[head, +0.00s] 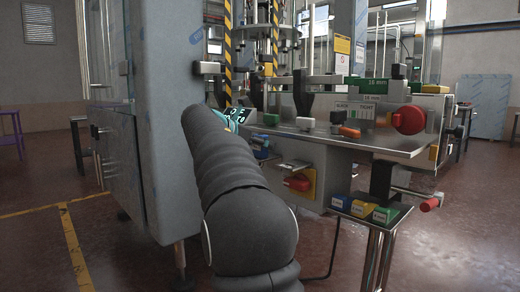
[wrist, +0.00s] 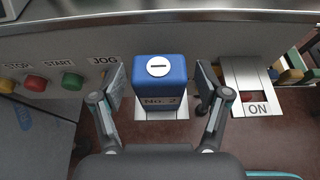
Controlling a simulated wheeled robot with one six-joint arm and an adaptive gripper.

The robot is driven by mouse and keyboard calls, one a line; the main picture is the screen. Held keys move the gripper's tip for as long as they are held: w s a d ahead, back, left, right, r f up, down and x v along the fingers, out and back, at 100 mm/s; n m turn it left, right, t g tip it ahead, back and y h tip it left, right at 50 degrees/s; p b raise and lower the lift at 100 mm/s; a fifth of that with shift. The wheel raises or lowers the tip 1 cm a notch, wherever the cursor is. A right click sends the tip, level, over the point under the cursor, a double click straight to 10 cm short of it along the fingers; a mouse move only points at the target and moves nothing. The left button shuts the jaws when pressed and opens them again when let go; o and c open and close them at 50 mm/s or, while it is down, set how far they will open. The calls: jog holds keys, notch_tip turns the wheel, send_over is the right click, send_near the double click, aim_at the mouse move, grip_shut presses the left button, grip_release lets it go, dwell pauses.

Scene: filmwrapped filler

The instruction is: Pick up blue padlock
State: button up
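The blue padlock (wrist: 160,72) is in the middle of the wrist view, with a round silver lock face on its blue body and a label below reading "No. 2". My gripper (wrist: 162,96) is open, one finger on each side of the padlock. A visible gap separates each finger from it. In the head view my arm hides most of the gripper. Small blue parts (head: 262,142) show just right of the arm's end, but I cannot tell whether one is this padlock.
In the wrist view, STOP, START and JOG labels with a red button (wrist: 36,83) and a green button (wrist: 72,80) are on the left. A metal ON switch plate (wrist: 252,86) is on the right. In the head view, coloured blocks (head: 361,209) sit on a small stand.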

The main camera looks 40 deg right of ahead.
jog(key=c, duration=1.3)
